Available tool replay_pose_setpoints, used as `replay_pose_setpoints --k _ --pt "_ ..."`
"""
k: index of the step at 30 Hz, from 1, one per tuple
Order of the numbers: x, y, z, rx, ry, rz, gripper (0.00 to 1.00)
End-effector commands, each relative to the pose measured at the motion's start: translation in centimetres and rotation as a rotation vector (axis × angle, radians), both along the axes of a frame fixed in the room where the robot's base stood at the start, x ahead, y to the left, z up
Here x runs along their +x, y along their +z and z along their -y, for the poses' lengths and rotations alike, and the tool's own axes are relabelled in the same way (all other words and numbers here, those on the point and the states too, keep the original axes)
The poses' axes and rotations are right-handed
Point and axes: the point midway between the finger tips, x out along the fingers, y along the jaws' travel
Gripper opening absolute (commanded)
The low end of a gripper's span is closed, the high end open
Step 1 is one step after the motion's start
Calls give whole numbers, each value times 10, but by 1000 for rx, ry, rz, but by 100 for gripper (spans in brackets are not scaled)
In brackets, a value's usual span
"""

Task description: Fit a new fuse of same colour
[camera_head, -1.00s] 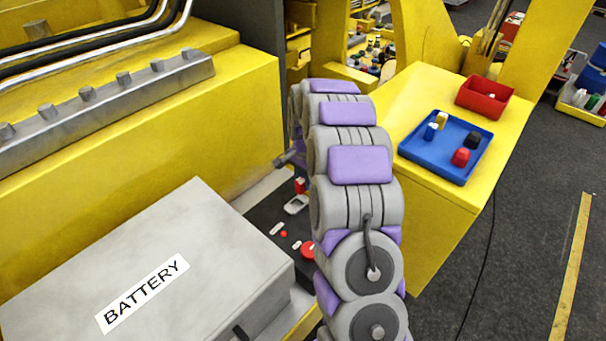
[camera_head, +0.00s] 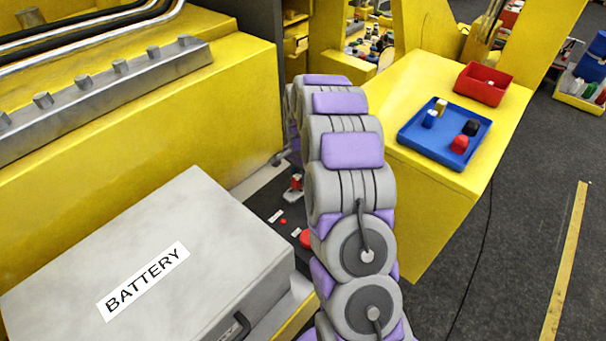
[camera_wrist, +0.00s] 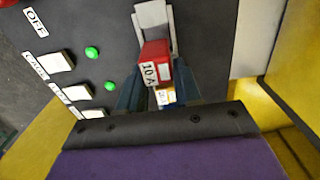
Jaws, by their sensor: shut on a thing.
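In the wrist view my gripper (camera_wrist: 158,92) has dark fingers on both sides of a red fuse (camera_wrist: 154,62) marked 10 A. The fuse overlaps the end of a pale grey fuse holder (camera_wrist: 152,20) on the dark panel; I cannot tell whether it is seated. A small white label with blue and yellow bits shows between the fingers. In the head view the red fuse (camera_head: 297,182) shows just above the panel, left of my arm, which hides most of my gripper. The blue tray (camera_head: 417,146) holds blue, yellow, black and red fuses (camera_head: 460,144).
The dark panel (camera_wrist: 70,85) has white labels, green lights (camera_wrist: 92,53) and a red button (camera_head: 306,239). The grey battery box (camera_head: 215,225) stands close on the left.

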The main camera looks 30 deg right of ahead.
Motion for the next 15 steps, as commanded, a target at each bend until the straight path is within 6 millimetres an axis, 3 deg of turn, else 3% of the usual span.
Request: replay_pose_setpoints --k 15 --pt "-1 -7 -4 6 0 0 4"
